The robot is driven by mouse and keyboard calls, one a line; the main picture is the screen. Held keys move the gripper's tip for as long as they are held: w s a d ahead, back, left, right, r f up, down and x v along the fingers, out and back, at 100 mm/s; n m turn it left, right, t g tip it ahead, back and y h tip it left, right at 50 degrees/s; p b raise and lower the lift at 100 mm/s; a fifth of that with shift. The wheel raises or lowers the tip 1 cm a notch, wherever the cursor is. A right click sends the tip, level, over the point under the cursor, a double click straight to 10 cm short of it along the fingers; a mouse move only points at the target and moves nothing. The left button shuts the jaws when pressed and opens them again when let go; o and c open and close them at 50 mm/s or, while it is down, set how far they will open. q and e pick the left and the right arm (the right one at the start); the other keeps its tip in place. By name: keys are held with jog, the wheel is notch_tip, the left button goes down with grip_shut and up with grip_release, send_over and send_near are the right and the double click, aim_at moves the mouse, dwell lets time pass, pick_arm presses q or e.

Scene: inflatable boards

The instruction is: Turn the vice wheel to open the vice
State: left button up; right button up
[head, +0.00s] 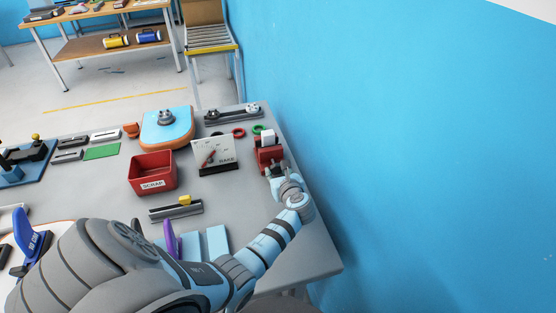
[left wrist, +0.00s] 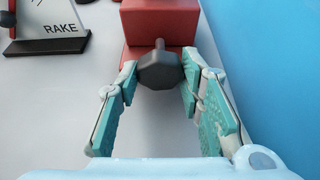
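The red vice (head: 268,155) stands near the right edge of the grey workbench, with a white block (head: 267,137) at its far end. In the left wrist view the vice's red body (left wrist: 160,22) fills the top, and its dark grey faceted wheel (left wrist: 159,72) faces me. My left gripper (head: 277,174) is at the near side of the vice. In the wrist view its teal-padded fingers (left wrist: 158,80) stand open on either side of the wheel, tips close to its rim; I cannot tell whether they touch it. My right gripper is out of view.
A RAKE stand (head: 216,166) and a red SCRAP bin (head: 152,174) stand left of the vice. Green and red rings (head: 239,132) lie beyond the stand. The blue wall (head: 400,150) rises close on the right. Light blue boards (head: 217,241) lie nearer me.

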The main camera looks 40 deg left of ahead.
pick_arm(q)
jog(key=shift+c, duration=0.9)
jog(key=shift+s+r+n+t+p, duration=0.15)
jog(key=shift+n+t+p, duration=0.15)
jog(key=shift+n+p, duration=0.3)
jog(key=shift+a+n+t+h, duration=0.1)
jog(key=shift+n+t+h, duration=0.2)
jog(key=shift+n+h, duration=0.2)
jog(key=shift+f+n+t, duration=0.25)
jog(key=shift+n+t, duration=0.05)
jog(key=shift+n, duration=0.6)
jog(key=o, duration=1.1)
jog(key=shift+o, duration=0.2)
